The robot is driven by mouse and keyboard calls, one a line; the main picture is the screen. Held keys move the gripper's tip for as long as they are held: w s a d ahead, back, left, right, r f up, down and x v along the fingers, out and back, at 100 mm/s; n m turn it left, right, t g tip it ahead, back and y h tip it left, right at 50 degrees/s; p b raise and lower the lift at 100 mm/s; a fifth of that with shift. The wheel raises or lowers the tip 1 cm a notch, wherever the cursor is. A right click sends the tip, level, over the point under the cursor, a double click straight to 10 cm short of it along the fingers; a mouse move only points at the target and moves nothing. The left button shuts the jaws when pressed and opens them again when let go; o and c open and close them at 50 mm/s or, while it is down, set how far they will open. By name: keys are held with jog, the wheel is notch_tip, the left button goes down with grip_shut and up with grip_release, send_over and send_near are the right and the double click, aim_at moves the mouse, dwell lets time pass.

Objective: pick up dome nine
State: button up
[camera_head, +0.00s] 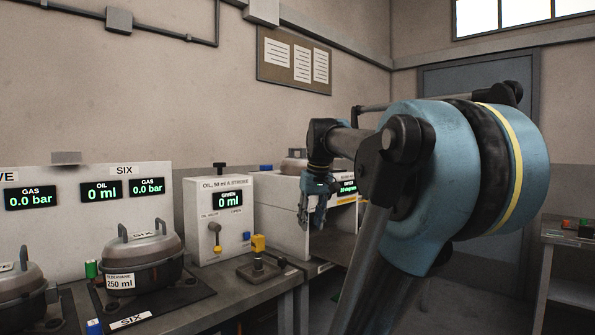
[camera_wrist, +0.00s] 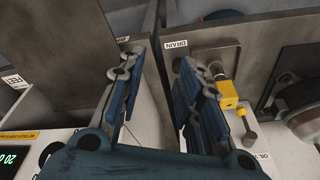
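No dome that I can read as nine is in view. My gripper (camera_head: 312,218) hangs in front of the white cabinet at the middle of the head view. In the wrist view its two blue fingers (camera_wrist: 158,66) are spread apart with nothing between them. A grey dome marked SIX (camera_head: 142,247) sits on its black base at the left. Another dome (camera_head: 18,280) is cut off by the left edge. A grey rounded lid (camera_head: 294,165) shows on top of the cabinet behind my arm; I cannot read a mark on it.
The oil dispenser box (camera_head: 222,220) stands left of my gripper. A yellow-handled drain valve (camera_head: 258,244) rises from the bench; it also shows in the wrist view (camera_wrist: 228,95), below the DRAIN label (camera_wrist: 176,44). A side table (camera_head: 569,292) stands at the right.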

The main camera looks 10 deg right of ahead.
jog(key=w+d+r+n, duration=0.1)
jog(key=w+r, duration=0.6)
jog(key=r, duration=0.5)
jog(key=w+d+r+n, duration=0.1)
jog(key=w+r, duration=0.6)
jog(key=r, duration=0.5)
notch_tip(320, 180, up, 14)
jog(key=n+t+y, duration=0.1)
jog(key=n, duration=0.1)
send_over(298, 161)
jog(key=d, duration=0.5)
jog(key=x, duration=0.6)
jog(key=a+x, duration=0.1)
jog(key=x, duration=1)
jog(key=shift+w+a+f, duration=0.15)
jog(key=shift+w+a, duration=0.05)
grip_shut()
jog(key=shift+y, duration=0.3)
